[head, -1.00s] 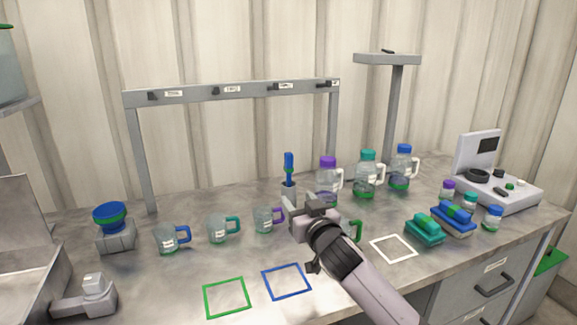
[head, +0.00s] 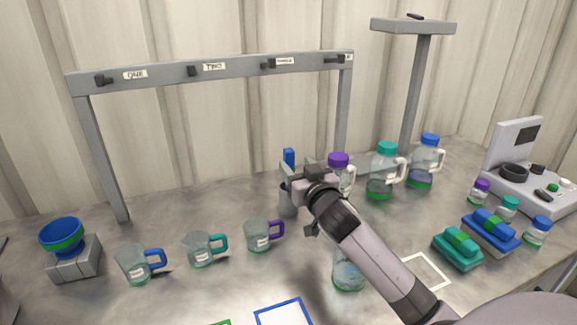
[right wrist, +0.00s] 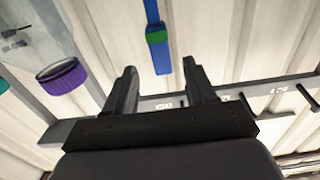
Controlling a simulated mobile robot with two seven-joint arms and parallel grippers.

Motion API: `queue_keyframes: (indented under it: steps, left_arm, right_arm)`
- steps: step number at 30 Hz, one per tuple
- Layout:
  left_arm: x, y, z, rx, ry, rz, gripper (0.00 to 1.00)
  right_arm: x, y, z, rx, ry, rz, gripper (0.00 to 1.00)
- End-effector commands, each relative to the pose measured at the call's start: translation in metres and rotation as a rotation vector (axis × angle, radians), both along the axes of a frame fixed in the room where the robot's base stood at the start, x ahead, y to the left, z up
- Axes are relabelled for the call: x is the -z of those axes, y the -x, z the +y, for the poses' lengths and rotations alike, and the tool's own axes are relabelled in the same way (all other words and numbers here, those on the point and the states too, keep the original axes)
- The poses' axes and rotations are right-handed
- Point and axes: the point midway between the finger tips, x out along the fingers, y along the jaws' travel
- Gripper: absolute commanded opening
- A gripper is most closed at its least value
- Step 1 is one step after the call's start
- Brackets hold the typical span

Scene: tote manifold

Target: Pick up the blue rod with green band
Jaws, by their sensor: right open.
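The blue rod with green band (head: 288,157) stands upright in a grey holder (head: 289,203) on the bench. In the head view only its blue top shows; my right gripper hides the rest. My right gripper (head: 290,178) is open and empty in front of the rod. In the right wrist view the rod (right wrist: 152,12) and its green band (right wrist: 157,37) show beyond the two open fingers of the gripper (right wrist: 160,82), lined up with the gap between them. I cannot tell how much distance is left. My left gripper is not in view.
A purple-capped bottle (head: 338,160) stands close right of the gripper; it also shows in the right wrist view (right wrist: 62,76). Mugs (head: 206,249) stand to the left. A hook rack (head: 230,66) rises behind. More bottles (head: 384,175) and coloured blocks (head: 458,249) are to the right.

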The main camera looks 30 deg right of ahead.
Motion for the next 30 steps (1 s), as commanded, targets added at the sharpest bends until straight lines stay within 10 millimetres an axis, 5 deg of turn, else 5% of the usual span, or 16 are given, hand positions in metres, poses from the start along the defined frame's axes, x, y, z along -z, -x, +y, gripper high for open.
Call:
queue_keyframes:
  steps: [30]
  left_arm:
    - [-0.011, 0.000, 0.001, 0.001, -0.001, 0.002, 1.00]
  right_arm:
    - [0.002, -0.070, -0.013, 0.000, -0.001, 0.000, 0.55]
